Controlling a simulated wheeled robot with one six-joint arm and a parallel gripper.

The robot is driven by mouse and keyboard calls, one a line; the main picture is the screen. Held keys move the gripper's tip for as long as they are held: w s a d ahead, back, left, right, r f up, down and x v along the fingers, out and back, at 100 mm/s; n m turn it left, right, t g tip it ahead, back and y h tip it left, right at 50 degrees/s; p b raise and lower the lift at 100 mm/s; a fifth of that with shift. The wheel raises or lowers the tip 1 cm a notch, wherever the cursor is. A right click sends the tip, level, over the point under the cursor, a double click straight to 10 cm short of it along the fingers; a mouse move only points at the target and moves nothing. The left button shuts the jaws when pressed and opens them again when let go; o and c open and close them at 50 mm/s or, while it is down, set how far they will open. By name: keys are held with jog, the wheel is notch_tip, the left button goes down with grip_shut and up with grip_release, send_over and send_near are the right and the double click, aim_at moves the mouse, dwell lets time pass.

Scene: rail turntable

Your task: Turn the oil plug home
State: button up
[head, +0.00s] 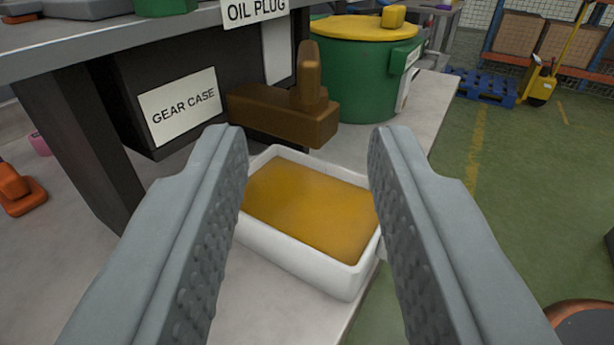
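The oil plug (283,110) is a brown bar with an upright stub, in front of the dark gear case (128,92) and below the "OIL PLUG" label (254,11). The gear case carries a white "GEAR CASE" label (178,108). My gripper (304,150) is open, its two grey ridged fingers wide apart, with nothing between their pads. The plug lies beyond the fingertips, and I see no contact. A white tray (300,268) of amber oil (308,208) sits below the plug, seen between the fingers. Where the plug enters the case is hidden.
A green drum (362,75) with a yellow lid stands behind the plug on the pale bench (431,98). A grey shelf (100,38) overhangs at upper left, on a dark post (85,150). An orange object (18,190) lies far left.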

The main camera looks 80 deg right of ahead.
jog(key=shift+v, duration=1.1)
